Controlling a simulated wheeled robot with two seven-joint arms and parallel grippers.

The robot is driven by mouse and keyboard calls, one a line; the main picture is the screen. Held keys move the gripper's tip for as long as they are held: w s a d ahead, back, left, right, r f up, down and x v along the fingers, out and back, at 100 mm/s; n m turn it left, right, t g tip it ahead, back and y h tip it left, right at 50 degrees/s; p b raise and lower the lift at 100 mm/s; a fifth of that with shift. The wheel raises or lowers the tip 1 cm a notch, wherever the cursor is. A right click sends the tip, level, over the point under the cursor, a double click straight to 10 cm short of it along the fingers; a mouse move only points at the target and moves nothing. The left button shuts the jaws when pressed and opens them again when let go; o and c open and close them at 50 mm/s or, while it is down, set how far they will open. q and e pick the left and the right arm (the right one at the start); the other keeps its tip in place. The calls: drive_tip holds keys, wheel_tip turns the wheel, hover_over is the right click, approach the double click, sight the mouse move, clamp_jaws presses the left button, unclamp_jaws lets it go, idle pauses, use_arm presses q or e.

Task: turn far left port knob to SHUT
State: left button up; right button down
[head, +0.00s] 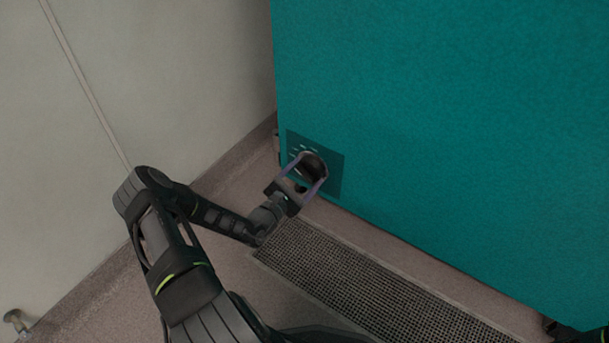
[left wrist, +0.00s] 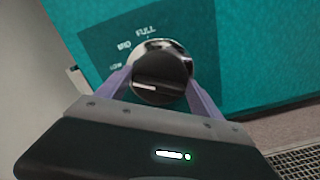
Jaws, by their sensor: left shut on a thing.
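The knob (head: 314,163) is round and dark, on a dark teal plate (head: 334,180) low at the left end of the teal chamber front. In the left wrist view the knob (left wrist: 165,76) has a shiny rim and a white pointer line at its left side, pointing left, just below the LOW mark. LOW, MID and FULL marks show around its upper left; I cannot see a SHUT mark. My left gripper (head: 311,170) is shut on the knob, its purple fingers on either side of it, also in the left wrist view (left wrist: 162,84). My right gripper is out of view.
The teal chamber wall (head: 450,130) fills the right side. A pale wall (head: 150,80) stands to the left, with a narrow floor gap between. A dark floor grate (head: 360,285) runs along the chamber's foot. A small metal fitting (head: 15,317) is at the lower left.

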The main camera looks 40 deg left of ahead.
use_arm(q)
drive_tip(key=shift+r+n+p, duration=0.15)
drive_tip(key=shift+n+p, duration=1.1)
drive_tip(key=shift+n, duration=0.05)
drive_tip(key=shift+n+p, duration=0.55)
drive_tip(key=shift+n, duration=0.45)
drive_tip(key=shift+n+p, duration=0.3)
drive_tip(key=shift+n, duration=0.4)
drive_tip(key=o, duration=1.1)
drive_tip(key=shift+s, duration=0.1)
